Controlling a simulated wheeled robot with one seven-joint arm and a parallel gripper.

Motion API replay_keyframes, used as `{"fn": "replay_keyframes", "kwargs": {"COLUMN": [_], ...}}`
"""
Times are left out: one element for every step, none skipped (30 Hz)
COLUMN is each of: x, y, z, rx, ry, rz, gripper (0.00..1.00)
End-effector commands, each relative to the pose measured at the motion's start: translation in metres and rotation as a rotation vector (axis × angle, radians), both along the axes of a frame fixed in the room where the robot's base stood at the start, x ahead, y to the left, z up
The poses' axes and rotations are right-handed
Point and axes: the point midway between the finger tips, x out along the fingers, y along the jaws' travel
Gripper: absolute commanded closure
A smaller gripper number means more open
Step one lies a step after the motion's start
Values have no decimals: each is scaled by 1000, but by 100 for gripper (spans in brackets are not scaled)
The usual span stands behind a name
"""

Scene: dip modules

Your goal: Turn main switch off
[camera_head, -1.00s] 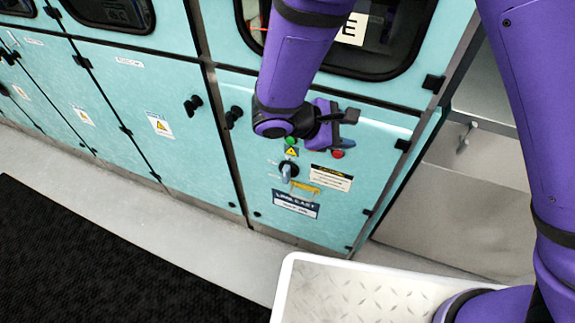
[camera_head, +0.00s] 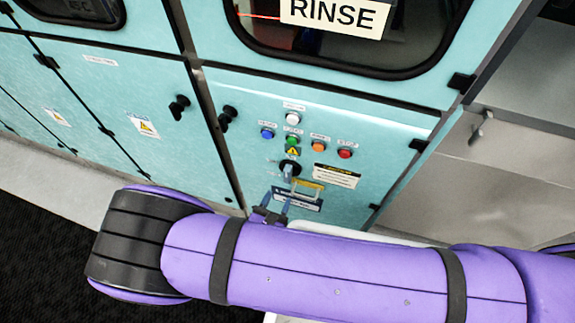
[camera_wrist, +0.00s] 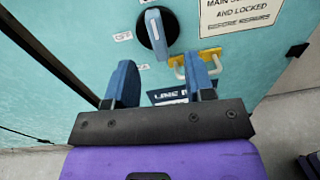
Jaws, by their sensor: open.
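The main switch is a black round rotary switch with a blue-grey handle (camera_head: 288,170), low on the teal cabinet panel. In the wrist view its handle (camera_wrist: 156,34) stands nearly upright, tilted slightly. A small label reading OFF (camera_wrist: 122,37) is at its left. My gripper (camera_head: 271,206) is in front of the panel, just below the switch in the head view. In the wrist view my gripper (camera_wrist: 160,78) has its two blue fingers spread apart with nothing between them. The switch shows beyond and above the fingertips, apart from them. My arm hides part of the lower panel.
A yellow bracket with a hanging loop (camera_wrist: 196,62) sits right below the switch, close to the right finger. Several coloured push buttons, including a red one (camera_head: 345,153), are above the switch. Black door knobs (camera_head: 228,115) stick out at the left.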

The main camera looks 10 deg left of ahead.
Motion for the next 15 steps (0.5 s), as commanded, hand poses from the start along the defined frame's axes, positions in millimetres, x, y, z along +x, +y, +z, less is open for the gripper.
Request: {"fn": "replay_keyframes", "kwargs": {"x": [-5,-6,-8,-9,-9,-8,-6,-4,1,4,8,14,19,25,33], "y": [0,0,0,0,0,0,0,0,-1,-1,-1,-2,-2,-3,-3], "z": [-7,-10,-13,-15,-16,-17,-17,-17,-16,-16,-16,-16,-16,-16,-16], "rx": [-15,-21,-27,-30,-32,-33,-33,-33,-32,-32,-32,-32,-32,-32,-32], "ry": [-5,-6,-9,-10,-10,-11,-11,-11,-13,-13,-12,-12,-12,-11,-12], "rz": [27,37,49,56,61,64,64,64,63,62,61,62,62,60,60], "gripper": [51,51,51,51,51,51,51,51,51,51,51,51,51,51,51]}}
